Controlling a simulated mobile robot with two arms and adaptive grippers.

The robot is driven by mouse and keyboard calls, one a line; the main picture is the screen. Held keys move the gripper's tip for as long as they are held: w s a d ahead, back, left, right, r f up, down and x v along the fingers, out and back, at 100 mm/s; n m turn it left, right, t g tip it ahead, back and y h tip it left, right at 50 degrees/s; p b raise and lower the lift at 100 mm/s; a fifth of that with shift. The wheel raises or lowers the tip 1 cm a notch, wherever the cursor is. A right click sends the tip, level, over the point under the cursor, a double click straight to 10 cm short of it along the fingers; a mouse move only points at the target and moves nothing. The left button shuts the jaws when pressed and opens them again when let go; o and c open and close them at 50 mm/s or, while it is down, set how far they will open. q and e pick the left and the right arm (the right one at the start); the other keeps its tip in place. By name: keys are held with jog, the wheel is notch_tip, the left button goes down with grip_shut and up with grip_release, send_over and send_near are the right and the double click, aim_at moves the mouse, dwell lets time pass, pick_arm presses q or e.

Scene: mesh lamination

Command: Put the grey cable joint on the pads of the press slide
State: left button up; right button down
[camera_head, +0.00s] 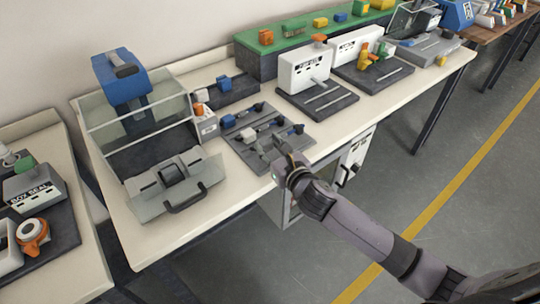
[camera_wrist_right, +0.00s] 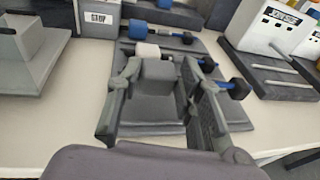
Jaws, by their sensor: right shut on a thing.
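My right gripper (camera_head: 279,155) is at the front edge of the dark joint tray (camera_head: 292,139). In the right wrist view its fingers (camera_wrist_right: 158,92) are shut on the grey cable joint (camera_wrist_right: 157,76), a block standing between them. In the head view the gripper largely hides this joint. I cannot tell whether it still touches the tray. The press (camera_head: 123,78) has a blue head and a clear guard. Its grey slide (camera_head: 207,172) sits out in front, with a dark pad block (camera_head: 171,174) and a black handle (camera_head: 188,199). My left gripper is not in view.
A white joint (camera_wrist_right: 147,50) and a blue joint (camera_wrist_right: 138,29) lie on the tray behind the grey one. A white box marked STOP (camera_head: 207,127) stands between tray and press. White-fronted machines (camera_head: 305,70) stand to the right. Bare bench lies before the tray.

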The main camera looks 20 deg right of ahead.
jog(key=shift+f, duration=1.45)
jog(key=c, duration=1.1)
grip_release()
